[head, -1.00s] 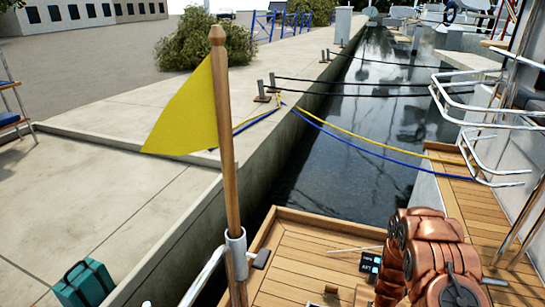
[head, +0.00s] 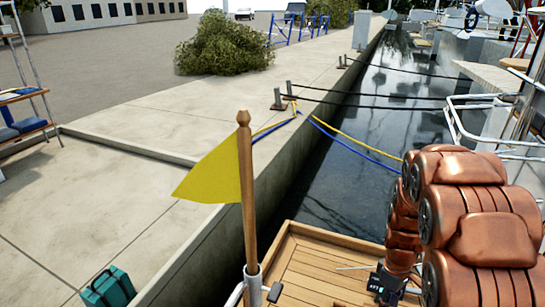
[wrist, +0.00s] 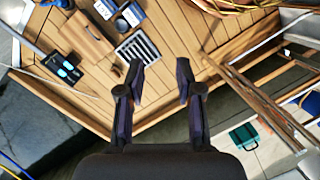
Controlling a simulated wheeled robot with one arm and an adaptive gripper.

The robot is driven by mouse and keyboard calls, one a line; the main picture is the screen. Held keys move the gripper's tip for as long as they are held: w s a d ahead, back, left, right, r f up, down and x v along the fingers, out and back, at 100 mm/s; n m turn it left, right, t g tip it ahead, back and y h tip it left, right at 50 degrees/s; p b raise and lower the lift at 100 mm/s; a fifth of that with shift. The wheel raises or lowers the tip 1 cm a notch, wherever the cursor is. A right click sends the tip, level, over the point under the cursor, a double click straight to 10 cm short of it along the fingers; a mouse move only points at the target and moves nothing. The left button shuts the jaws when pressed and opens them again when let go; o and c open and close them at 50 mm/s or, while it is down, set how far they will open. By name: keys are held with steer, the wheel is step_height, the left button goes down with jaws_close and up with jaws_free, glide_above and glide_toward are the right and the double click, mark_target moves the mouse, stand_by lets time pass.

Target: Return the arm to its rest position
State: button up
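My gripper (wrist: 158,82) shows in the wrist view with its two dark fingers spread apart and nothing between them. It is above the wooden deck (wrist: 185,45), near a dark slatted grate. In the head view my copper-coloured arm is folded up at the right, over the deck (head: 315,275). My gripper cannot be made out clearly in the head view, where the arm hides much of the deck.
A yellow flag (head: 215,168) on a wooden staff stands at the deck's corner. A teal case (head: 108,288) lies on the concrete quay (head: 130,195). Mooring lines cross the water to the right. A wooden box (wrist: 87,38) and a dark device (wrist: 62,68) are on the deck.

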steer(key=s+a+r+m+p, duration=0.1)
steer(key=s+a+r+p, duration=0.25)
steer(key=r, duration=0.45)
steer(key=s+a+r+m+p, duration=0.2)
steer(key=s+r+p, duration=0.15)
steer(key=r, duration=0.45)
steer(key=s+a+r+m+p, duration=0.1)
steer(key=s+a+r+p, duration=0.2)
steer(key=r, duration=0.5)
steer(key=s+a+r+m+p, duration=0.2)
steer(key=s+a+r+p, duration=0.2)
steer(key=s+r, duration=0.7)
steer(key=s+p, duration=0.1)
steer(key=s, duration=0.2)
steer(key=shift+m+p, duration=0.4)
steer(key=shift+a, duration=0.1)
